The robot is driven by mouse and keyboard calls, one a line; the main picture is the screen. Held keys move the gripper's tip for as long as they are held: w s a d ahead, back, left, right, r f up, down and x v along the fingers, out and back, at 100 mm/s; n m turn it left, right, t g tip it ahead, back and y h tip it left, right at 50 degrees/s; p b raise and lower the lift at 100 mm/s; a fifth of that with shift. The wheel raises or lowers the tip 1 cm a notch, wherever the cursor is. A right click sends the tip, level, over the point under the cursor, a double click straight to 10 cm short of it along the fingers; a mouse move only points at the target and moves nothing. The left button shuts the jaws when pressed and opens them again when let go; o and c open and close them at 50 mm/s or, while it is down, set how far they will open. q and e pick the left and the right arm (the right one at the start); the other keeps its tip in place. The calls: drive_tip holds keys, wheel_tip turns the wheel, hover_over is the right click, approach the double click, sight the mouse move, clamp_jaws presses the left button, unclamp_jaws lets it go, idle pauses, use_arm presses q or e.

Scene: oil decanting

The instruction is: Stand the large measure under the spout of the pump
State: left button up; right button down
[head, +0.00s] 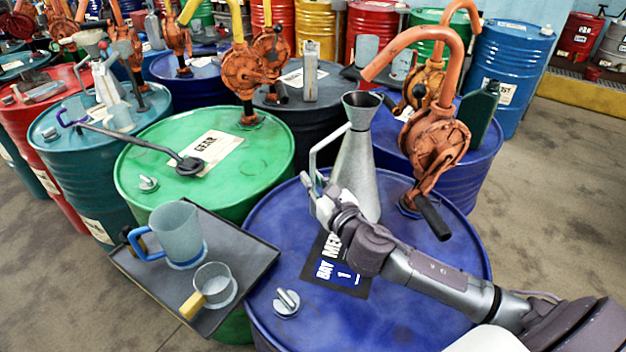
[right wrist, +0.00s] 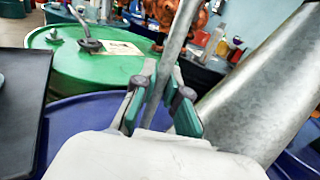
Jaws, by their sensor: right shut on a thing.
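The large measure (head: 355,165) is a tall grey metal cone with a dark funnel mouth and a side handle. In the head view it is upright over the front blue drum (head: 380,310), its mouth just below the spout end (head: 372,72) of the orange pump (head: 434,148). My right gripper (head: 318,200) is shut on its handle. The right wrist view shows the handle bar (right wrist: 172,60) between the fingers, with the cone (right wrist: 255,100) to the right. My arm hides part of the measure's base, so I cannot tell whether it touches the drum. My left gripper is not in view.
A dark tray (head: 240,256) at the front left holds a blue-handled jug (head: 177,232) and a small yellow-handled measure (head: 215,284). The pump's crank grip (head: 432,218) is right of the measure. A green drum (head: 215,130) and a dark green can (head: 480,108) are nearby.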

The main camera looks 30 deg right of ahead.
drive_tip(key=c, duration=1.2)
unclamp_jaws()
drive_tip(key=s+b, duration=0.2)
drive_tip(key=s, duration=1)
drive_tip(key=shift+b, duration=0.3)
drive_tip(key=shift+r, duration=0.15)
